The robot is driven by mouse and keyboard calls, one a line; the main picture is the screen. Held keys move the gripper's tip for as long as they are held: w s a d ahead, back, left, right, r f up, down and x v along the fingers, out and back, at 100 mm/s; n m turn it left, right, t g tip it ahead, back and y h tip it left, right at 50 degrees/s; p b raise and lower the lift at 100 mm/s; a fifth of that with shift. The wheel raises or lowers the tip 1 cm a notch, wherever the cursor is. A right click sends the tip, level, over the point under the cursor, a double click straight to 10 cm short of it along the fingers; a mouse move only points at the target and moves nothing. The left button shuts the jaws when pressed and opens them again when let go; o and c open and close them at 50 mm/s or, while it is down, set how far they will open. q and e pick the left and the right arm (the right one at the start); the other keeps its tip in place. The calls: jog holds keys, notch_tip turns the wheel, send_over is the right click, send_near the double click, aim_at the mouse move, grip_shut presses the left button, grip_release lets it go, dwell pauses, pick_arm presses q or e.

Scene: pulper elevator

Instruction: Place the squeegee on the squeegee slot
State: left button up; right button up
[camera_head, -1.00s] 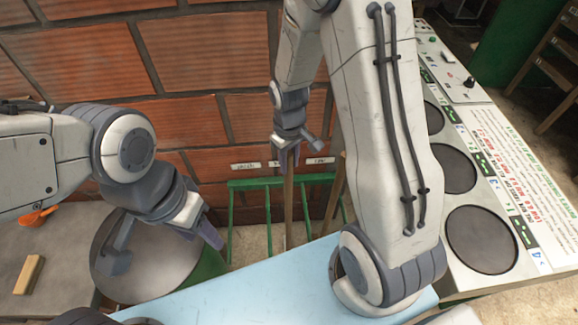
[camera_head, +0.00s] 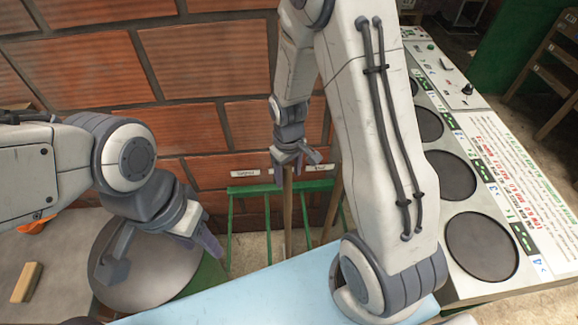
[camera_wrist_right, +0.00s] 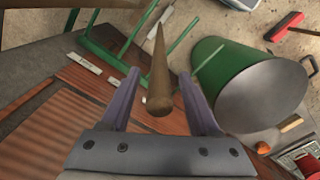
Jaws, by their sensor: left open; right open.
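The squeegee appears as an upright wooden handle (camera_head: 288,212) at the green slotted rack (camera_head: 253,188) against the brick wall; its lower end is hidden behind the blue surface. My right gripper (camera_head: 293,165) is at the handle's top. In the right wrist view, the rounded handle end (camera_wrist_right: 159,98) lies between the spread fingers of my right gripper (camera_wrist_right: 160,88), with gaps on both sides. The rack (camera_wrist_right: 110,45) shows there too. Whether the handle is inside a slot is unclear. My left gripper (camera_head: 155,252) is open over the drum lid, holding nothing.
A green drum (camera_head: 205,278) with a grey lid stands left of the rack. A light blue surface (camera_head: 240,295) lies in front. A second wooden pole (camera_head: 332,200) leans right of the handle. A control panel (camera_head: 520,190) with round dark plates is at right.

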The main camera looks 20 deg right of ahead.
jog(key=r, duration=1.2)
jog(key=shift+s+a, duration=0.1)
jog(key=shift+a, duration=0.1)
jog(key=s+a+r+n, duration=0.1)
jog(key=s+a+r, duration=0.1)
jog(key=s+a, duration=0.4)
jog(key=s+a+r+n+y, duration=0.1)
jog(key=s+a, duration=0.5)
jog(key=s, duration=0.7)
notch_tip(320, 180, up, 2)
jog(key=shift+a+r+n, duration=0.2)
jog(key=shift+r+n, duration=0.05)
jog(key=shift+n, duration=0.55)
